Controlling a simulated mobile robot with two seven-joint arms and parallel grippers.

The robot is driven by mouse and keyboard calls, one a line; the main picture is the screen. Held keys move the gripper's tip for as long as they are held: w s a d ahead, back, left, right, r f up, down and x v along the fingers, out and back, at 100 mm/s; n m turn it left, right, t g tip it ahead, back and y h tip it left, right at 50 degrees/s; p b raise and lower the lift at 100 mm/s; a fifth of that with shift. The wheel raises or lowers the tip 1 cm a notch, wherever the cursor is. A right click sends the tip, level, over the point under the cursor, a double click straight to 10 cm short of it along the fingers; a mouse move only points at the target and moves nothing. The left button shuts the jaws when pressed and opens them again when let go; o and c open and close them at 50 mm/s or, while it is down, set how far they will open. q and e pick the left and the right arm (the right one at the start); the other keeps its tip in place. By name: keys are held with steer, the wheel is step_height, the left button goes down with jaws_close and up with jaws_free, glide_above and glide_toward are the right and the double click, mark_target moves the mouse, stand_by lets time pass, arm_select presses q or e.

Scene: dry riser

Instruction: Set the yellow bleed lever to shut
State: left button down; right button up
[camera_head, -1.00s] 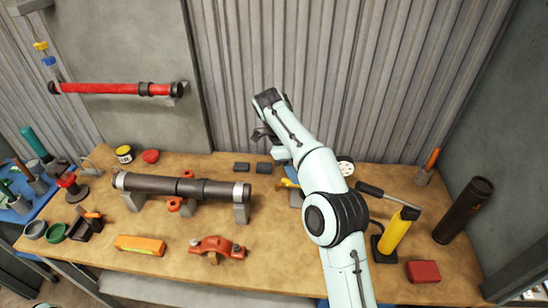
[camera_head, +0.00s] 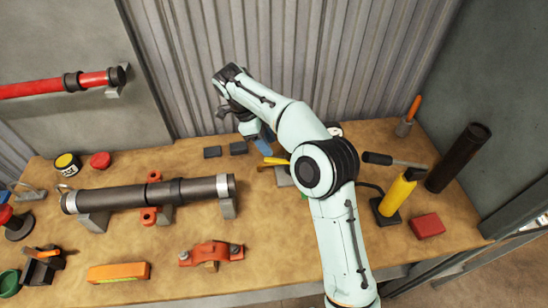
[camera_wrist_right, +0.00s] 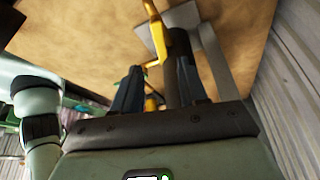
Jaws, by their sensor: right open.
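The yellow bleed lever (camera_head: 276,161) shows in the head view just left of my right forearm, above a small grey block on the bench; my arm hides part of its fitting. In the right wrist view the lever (camera_wrist_right: 155,28) is a bent yellow bar beyond the fingertips, with a grey plate behind it. My right gripper (camera_head: 263,142) points down, just behind the lever in the head view. In the wrist view its two dark fingers (camera_wrist_right: 157,75) are apart, with nothing clearly held; I cannot tell whether they touch the lever. My left gripper is not in view.
A dark pipe (camera_head: 150,193) on supports lies left on the wooden bench. A red clamp (camera_head: 212,253) and an orange level (camera_head: 118,272) lie in front. A yellow hand pump (camera_head: 397,194) and a red block (camera_head: 427,226) stand right. A corrugated wall closes the back.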

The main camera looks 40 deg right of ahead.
mark_target(278, 160)
steer(key=b+x, duration=0.1)
steer(key=x, duration=0.5)
steer(key=shift+w, duration=0.1)
jaws_close()
